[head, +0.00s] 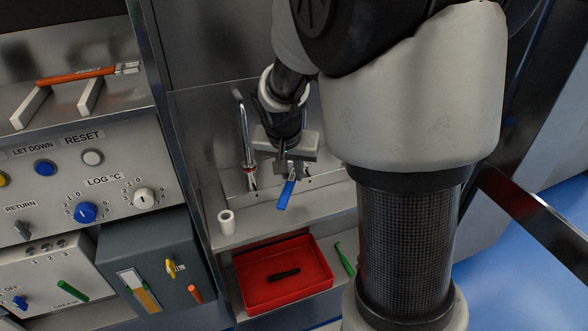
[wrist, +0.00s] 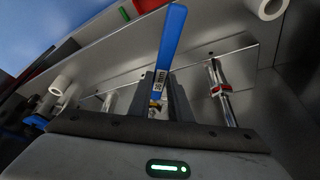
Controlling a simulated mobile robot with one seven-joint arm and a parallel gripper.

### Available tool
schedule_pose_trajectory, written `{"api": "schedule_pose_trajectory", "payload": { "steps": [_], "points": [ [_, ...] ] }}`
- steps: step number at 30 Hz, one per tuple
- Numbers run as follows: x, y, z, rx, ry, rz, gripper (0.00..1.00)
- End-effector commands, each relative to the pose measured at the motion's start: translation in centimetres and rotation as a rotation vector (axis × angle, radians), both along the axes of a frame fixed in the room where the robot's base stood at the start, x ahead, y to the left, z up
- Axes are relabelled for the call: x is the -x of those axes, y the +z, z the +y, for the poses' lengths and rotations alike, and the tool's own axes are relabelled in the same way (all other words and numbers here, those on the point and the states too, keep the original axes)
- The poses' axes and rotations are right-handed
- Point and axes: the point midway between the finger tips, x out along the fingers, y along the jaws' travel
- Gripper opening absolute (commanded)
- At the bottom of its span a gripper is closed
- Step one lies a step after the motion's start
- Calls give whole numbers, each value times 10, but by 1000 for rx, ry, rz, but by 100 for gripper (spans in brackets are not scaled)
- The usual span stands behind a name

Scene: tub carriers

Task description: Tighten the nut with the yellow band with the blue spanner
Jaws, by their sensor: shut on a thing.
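The blue spanner (head: 286,195) is held in my gripper (head: 289,168), its handle sticking out towards the front of the shelf. In the wrist view the spanner (wrist: 172,42) rises from between the fingers of my gripper (wrist: 160,90), with a small size label near its lower end. A small yellowish patch (wrist: 155,104) shows at the spanner's lower end; I cannot tell whether it is the yellow-banded nut or whether the spanner sits on it. A pipe with a red-banded nut (head: 250,170) stands left of my gripper, and at right in the wrist view (wrist: 218,90).
A white roll (head: 227,222) stands on the shelf at the front left. Below are a red tray (head: 320,262) with a dark piece in it and a green tool (head: 345,259). A control panel (head: 110,185) lies to the left. My arm covers the right side.

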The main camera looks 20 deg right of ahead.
Motion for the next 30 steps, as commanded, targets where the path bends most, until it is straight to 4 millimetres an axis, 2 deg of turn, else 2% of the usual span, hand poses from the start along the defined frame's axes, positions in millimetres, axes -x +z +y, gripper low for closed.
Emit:
{"api": "schedule_pose_trajectory", "payload": {
  "steps": [1, 3, 30],
  "points": [
    [2, -1, 9, -2, 16, -2, 0],
    [5, 0, 11, -3, 17, -3, 0],
    [51, -1, 36, -1, 5, 2, 0]
  ]
}}
